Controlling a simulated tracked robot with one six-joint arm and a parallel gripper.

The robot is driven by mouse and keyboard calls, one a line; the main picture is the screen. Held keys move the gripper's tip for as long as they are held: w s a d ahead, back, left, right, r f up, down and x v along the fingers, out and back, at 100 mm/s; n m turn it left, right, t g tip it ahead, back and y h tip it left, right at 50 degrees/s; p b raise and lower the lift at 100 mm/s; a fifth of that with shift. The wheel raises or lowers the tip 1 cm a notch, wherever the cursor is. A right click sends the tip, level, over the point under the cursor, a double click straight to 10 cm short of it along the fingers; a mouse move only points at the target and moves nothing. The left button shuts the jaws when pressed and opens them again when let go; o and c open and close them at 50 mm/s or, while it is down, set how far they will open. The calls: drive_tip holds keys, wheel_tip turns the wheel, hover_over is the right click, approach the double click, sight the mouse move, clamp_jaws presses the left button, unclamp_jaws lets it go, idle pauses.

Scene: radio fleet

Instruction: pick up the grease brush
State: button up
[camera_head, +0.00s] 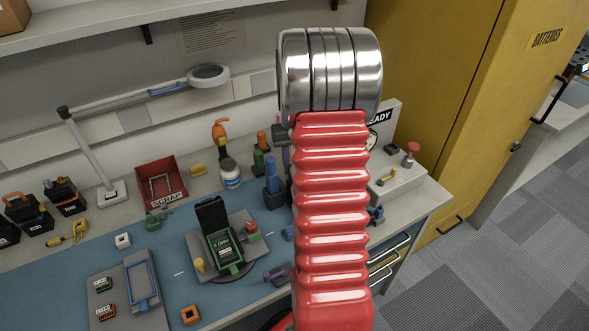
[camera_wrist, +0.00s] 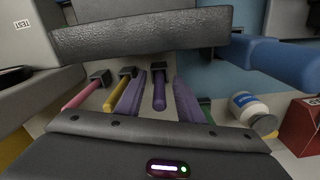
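Several slim tools with dark heads lie side by side in the wrist view. A purple-handled tool (camera_wrist: 159,96), which looks like a brush, is in the middle; no label shows that it is the grease brush. A yellow-handled tool (camera_wrist: 115,97) and a pink-handled tool (camera_wrist: 80,96) lie to its left. My gripper (camera_wrist: 160,90) appears open, with its purplish fingers on either side of the purple handle and a visible gap at each side.
A white jar with a blue label (camera_head: 230,173) and a red scrap bin (camera_head: 161,184) stand near the back of the bench. A green device (camera_head: 225,250) sits on a round fixture mid-bench. A lamp arm (camera_head: 130,98) stretches over the left, and a yellow cabinet (camera_head: 440,100) stands right.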

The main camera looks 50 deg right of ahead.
drive_tip(key=shift+f, duration=0.35)
drive_tip(key=shift+c, duration=0.3)
clamp_jaws()
